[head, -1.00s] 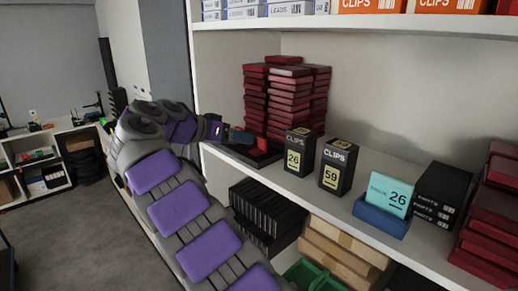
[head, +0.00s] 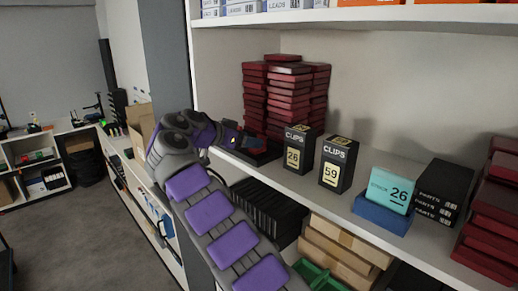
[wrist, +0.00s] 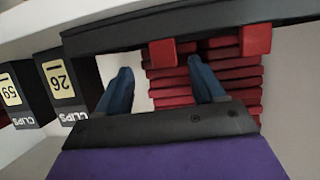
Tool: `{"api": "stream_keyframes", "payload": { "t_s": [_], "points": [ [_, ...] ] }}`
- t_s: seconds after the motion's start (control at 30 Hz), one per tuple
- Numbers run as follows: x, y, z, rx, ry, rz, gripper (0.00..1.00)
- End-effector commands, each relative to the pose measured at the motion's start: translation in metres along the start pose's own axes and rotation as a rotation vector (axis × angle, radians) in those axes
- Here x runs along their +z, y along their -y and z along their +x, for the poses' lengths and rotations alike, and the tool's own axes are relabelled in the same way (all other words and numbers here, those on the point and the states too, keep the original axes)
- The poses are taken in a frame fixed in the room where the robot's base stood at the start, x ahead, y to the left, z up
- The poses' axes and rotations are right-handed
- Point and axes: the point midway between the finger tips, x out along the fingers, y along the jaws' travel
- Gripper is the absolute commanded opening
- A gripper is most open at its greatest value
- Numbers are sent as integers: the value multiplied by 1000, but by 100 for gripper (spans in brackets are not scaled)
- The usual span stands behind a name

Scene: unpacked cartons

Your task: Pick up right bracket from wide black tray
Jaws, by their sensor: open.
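The wide black tray (head: 262,158) lies on the shelf in front of tall dark red stacks. In the wrist view, which looks upside down, the tray (wrist: 110,38) runs along the top. Two small red blocks, seemingly the brackets, sit on it: one near the middle (wrist: 163,53) and one at picture right (wrist: 255,40). My gripper (wrist: 161,66) is open with two blue fingers. The middle block lies in line with the gap between the fingertips, with no visible grip. In the head view my gripper (head: 235,141) is at the tray, its fingers partly hidden.
Two black CLIPS boxes, 26 (head: 298,150) and 59 (head: 337,164), stand close right of the tray. Red stacks (head: 285,100) rise behind it. A teal box in a blue holder (head: 380,214) stands farther right. The upper shelf (head: 400,22) hangs above.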

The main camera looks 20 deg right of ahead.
Motion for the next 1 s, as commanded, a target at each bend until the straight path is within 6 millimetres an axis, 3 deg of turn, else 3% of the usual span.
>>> {"api": "stream_keyframes", "payload": {
  "t_s": [0.1, 0.37, 0.7, 0.93, 1.0],
  "points": [
    [0, 0, 14, -1, -2, 0, 68],
    [-1, 2, 26, -3, 0, -1, 68],
    [-4, 7, 70, -2, 0, -4, 68],
    [-4, 7, 72, -3, -1, -2, 68],
    [-4, 7, 72, -3, -1, -2, 63]
  ]
}}
